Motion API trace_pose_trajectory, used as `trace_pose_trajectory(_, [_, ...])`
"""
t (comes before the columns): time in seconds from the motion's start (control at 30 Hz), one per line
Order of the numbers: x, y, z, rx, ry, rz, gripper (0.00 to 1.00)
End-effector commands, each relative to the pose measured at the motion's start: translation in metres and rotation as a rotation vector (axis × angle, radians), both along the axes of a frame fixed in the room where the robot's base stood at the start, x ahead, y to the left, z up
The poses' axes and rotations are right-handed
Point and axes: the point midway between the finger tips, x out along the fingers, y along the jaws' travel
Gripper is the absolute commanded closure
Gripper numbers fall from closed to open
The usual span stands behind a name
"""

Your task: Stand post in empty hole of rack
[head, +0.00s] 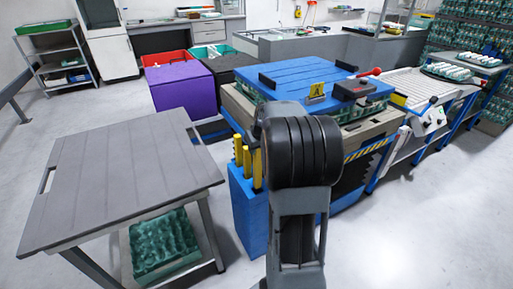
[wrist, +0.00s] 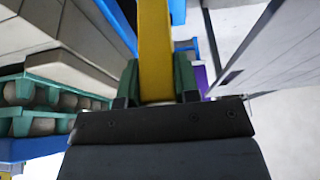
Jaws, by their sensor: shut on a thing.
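The blue rack (head: 247,215) stands upright beside the large blue-topped machine, in the middle of the head view. Yellow posts (head: 238,150) show upright at its top; the nearest one is partly covered by my arm, and I cannot tell whether it is in the rack or in my grip. In the wrist view my gripper (wrist: 157,78) is shut on a yellow post (wrist: 155,35), with a green finger on each side. The post's far end runs out of the picture. The empty hole is hidden, and my arm covers the gripper in the head view.
A grey table (head: 120,180) stands at the left, with a green crate (head: 160,245) under it. A purple box (head: 180,87) is behind. The blue-topped machine (head: 315,75) stands close behind the rack. Floor is clear at the right front.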

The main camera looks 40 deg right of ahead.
Motion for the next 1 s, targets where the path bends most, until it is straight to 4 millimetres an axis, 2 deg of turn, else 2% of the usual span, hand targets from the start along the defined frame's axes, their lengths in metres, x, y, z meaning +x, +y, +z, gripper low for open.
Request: trace_pose_trajectory(1.0, [0.000, 0.000, -0.035, 0.000, 0.000, 0.000, 1.00])
